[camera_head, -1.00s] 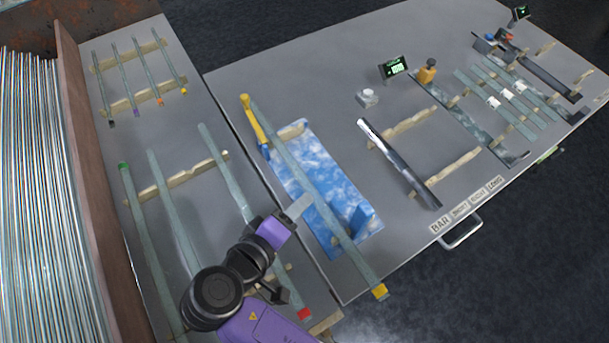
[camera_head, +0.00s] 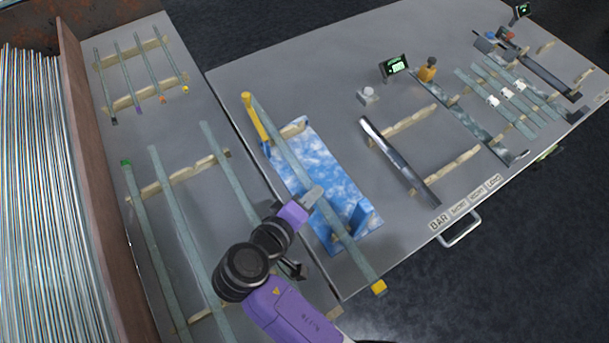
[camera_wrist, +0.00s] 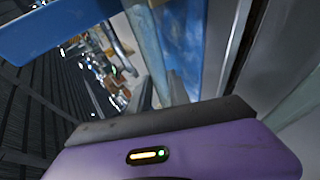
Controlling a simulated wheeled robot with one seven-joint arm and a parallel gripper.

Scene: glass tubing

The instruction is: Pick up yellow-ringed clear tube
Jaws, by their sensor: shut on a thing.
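The long clear tube (camera_head: 296,165) with a yellow ring (camera_head: 379,287) at its near end lies diagonally over a blue-and-white marbled fixture (camera_head: 325,180). Its far end is beside a yellow-handled part of the fixture (camera_head: 255,117). My gripper (camera_head: 313,194) is at the tube's middle, above the fixture, and is shut on it. The fingertips partly hide the tube there. In the wrist view a pale length of tube (camera_wrist: 150,50) runs down toward the dark gripper edge; the finger contact itself is hidden.
Several clear tubes lie on wooden racks at left, one with a green end (camera_head: 126,163). A dark metallic bar (camera_head: 400,163) rests on wooden supports (camera_head: 455,165) to the right. A small display (camera_head: 394,66) stands behind. The table's near edge is close.

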